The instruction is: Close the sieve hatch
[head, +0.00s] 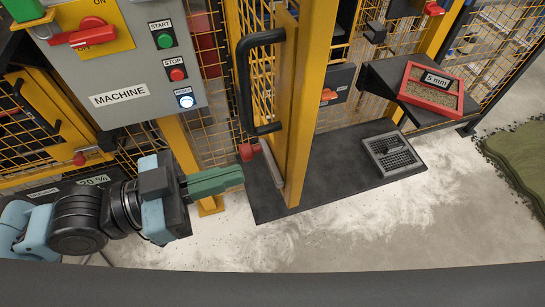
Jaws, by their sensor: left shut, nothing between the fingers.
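A yellow-framed mesh door (298,100) with a black bar handle (246,85) stands at the middle of the head view. It looks like the sieve hatch and seems to stand swung out from the yellow fencing; I cannot tell its exact angle. A red knob (248,152) with a grey rod sits low by its edge. My left gripper (240,176) comes in from the left, green fingers shut and empty, just below and left of the red knob. I cannot tell whether they touch. My right gripper is not in view.
A grey machine panel (125,98) with start, stop and reset buttons hangs at upper left. A red-framed sieve (463,104) marked 5 mm lies on a black shelf (385,75). A metal grate (393,154) lies on the dark base plate (335,160).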

